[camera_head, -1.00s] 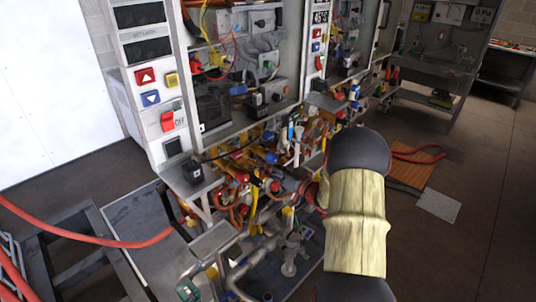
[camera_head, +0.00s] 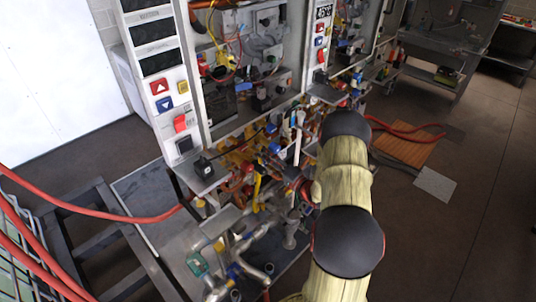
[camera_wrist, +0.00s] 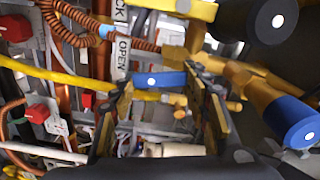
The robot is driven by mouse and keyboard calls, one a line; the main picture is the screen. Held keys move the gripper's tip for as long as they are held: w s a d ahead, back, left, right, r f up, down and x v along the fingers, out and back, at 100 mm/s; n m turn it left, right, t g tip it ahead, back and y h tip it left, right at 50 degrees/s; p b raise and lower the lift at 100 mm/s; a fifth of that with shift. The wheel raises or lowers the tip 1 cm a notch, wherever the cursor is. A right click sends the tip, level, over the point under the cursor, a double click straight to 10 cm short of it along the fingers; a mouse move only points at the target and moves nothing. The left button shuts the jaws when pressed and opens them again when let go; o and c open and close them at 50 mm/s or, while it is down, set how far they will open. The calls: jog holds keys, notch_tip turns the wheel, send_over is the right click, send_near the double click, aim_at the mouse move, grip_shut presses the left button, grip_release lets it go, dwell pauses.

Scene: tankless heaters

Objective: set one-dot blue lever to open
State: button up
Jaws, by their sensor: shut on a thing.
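In the wrist view, a blue lever (camera_wrist: 160,79) with one white dot on its face lies crosswise between the two fingers of my gripper (camera_wrist: 163,84). The fingers are shut on it, one at each end. A brass-coloured valve part (camera_wrist: 180,102) shows just below the lever. In the head view my arm covers the gripper, and I cannot pick out this lever there.
A yellow bar with a white dot (camera_wrist: 185,7), a black round end (camera_wrist: 272,20) and a blue cylindrical end (camera_wrist: 297,122) crowd the gripper. Copper and yellow pipes fill the left. In the head view, a heater cabinet (camera_head: 172,95) stands above the pipes; red hoses (camera_head: 95,210) cross the left.

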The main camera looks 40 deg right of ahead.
jog(key=shift+a+f+m+p, duration=0.1)
jog(key=shift+a+m+p, duration=0.15)
jog(key=shift+m, duration=0.3)
jog(key=shift+a+f+m+p, duration=0.15)
jog(key=shift+m+p, duration=0.2)
jog(key=shift+m, duration=0.2)
jog(key=o, duration=1.7)
jog(key=s, duration=0.8)
jog(key=s+d, duration=0.1)
jog(key=s, duration=0.3)
